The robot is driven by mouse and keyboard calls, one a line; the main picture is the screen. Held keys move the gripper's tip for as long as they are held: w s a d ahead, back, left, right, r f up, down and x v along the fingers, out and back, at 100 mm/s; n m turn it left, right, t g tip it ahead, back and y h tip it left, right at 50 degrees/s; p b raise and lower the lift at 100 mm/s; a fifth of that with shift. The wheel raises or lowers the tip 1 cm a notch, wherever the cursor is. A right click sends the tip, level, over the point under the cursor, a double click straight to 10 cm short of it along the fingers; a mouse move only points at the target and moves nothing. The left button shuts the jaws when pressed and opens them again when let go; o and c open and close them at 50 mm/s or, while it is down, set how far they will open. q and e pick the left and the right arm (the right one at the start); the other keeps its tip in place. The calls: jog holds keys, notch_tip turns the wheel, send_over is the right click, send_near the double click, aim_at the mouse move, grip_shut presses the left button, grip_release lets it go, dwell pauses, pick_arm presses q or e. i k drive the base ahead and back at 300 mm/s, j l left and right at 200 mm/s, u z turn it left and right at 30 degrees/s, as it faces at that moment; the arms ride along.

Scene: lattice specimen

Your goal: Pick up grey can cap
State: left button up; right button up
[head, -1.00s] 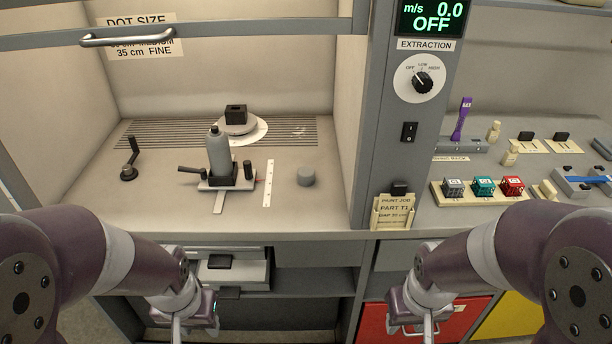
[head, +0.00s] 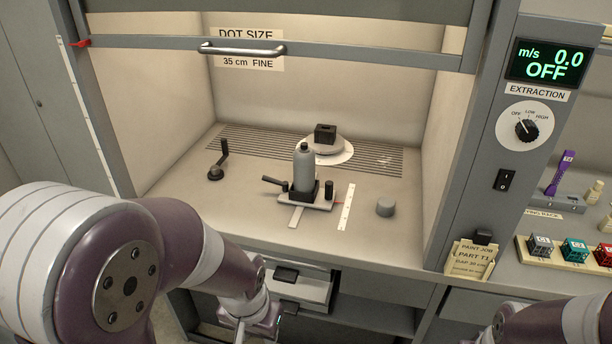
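The grey can cap (head: 385,207) is a short grey cylinder standing alone on the fume hood floor, right of the white ruler strip. The grey spray can (head: 304,170) stands upright in a holder to its left. My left gripper (head: 240,330) is low at the bottom of the head view, in front of the hood and below its floor, well away from the cap. Its fingers are partly cut off by the frame edge. My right arm (head: 560,325) shows only in part at the bottom right; its gripper is out of the frame.
The raised sash with its handle (head: 242,50) crosses above the hood opening. A black crank (head: 218,160) stands at the left, and a black block on a round turntable (head: 326,146) is behind the can. The hood's right post (head: 470,150) bounds the opening. The floor around the cap is clear.

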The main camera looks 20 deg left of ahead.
aim_at(385, 208)
jog(key=i+j+u, duration=0.2)
jog(key=i+j, duration=0.15)
jog(key=i, duration=0.15)
jog(key=i+j+u, duration=0.25)
jog(key=i, duration=0.25)
